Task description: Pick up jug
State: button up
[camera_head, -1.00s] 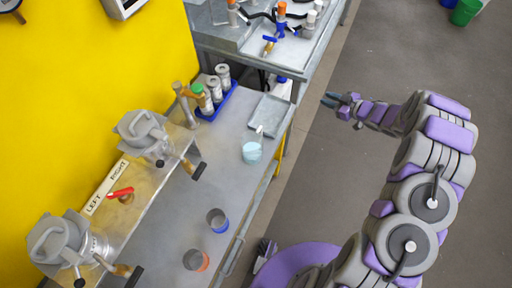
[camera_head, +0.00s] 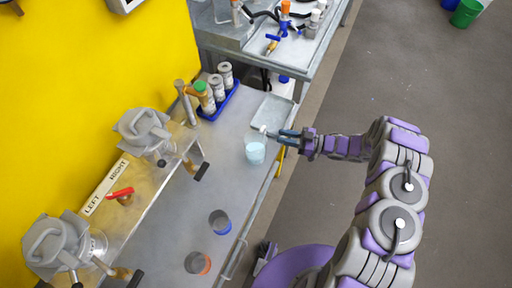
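The jug (camera_head: 255,152) is a clear vessel with pale blue contents. It stands on the grey metal table near its right edge, below a metal tray. My gripper (camera_head: 276,133) reaches in from the right at the jug's upper right, by its white handle or rim part (camera_head: 261,128). The fingers look close to or touching that part. They are too small in view to tell whether they are open or closed on it.
A metal tray (camera_head: 272,108) lies just beyond the jug. A blue rack (camera_head: 218,106) holds several canisters. Cups with a blue base (camera_head: 219,222) and an orange base (camera_head: 197,263) stand nearer. Two agitators (camera_head: 143,134) line the left. The table's middle is clear.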

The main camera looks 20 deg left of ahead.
aim_at(259, 132)
jog(key=a, duration=0.3)
jog(key=shift+s+a+f, duration=0.1)
jog(key=shift+s+a, duration=0.1)
jog(key=shift+s, duration=0.05)
jog(key=shift+a+b, duration=0.45)
jog(key=shift+a, duration=0.2)
jog(key=a, duration=0.1)
jog(key=a+b, duration=0.1)
jog(key=a, duration=0.1)
jog(key=s+a, duration=0.1)
jog(key=a, duration=0.1)
jog(key=shift+a+b, duration=0.25)
jog(key=shift+b, duration=0.05)
jog(key=shift+d, duration=0.1)
jog(key=shift+d, duration=0.1)
jog(key=shift+c, duration=0.4)
grip_shut()
